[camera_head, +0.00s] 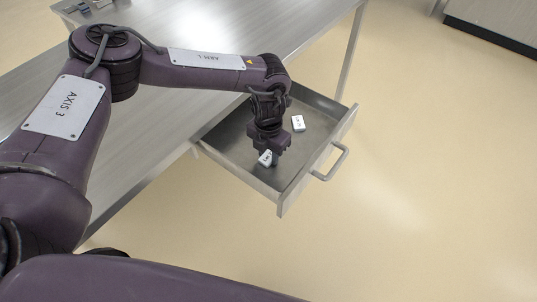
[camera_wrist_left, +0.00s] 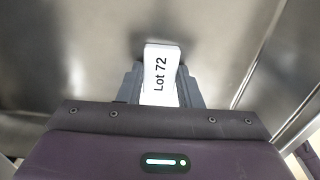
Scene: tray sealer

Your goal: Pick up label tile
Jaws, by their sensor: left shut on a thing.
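My left gripper (camera_head: 270,158) reaches down into the open metal drawer (camera_head: 339,128). It is shut on a white label tile (camera_head: 265,158). I cannot tell whether the tile touches the drawer floor. A second white tile (camera_head: 298,123) lies on the drawer floor, farther back and to the right; its print is too small to read. My right gripper is not in view.
The drawer hangs out from a long steel table (camera_head: 180,45). Its walls stand close around my left gripper, and a bar handle (camera_head: 332,163) is on its front. Small dark items (camera_head: 84,8) lie at the table's far left. The floor to the right is clear.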

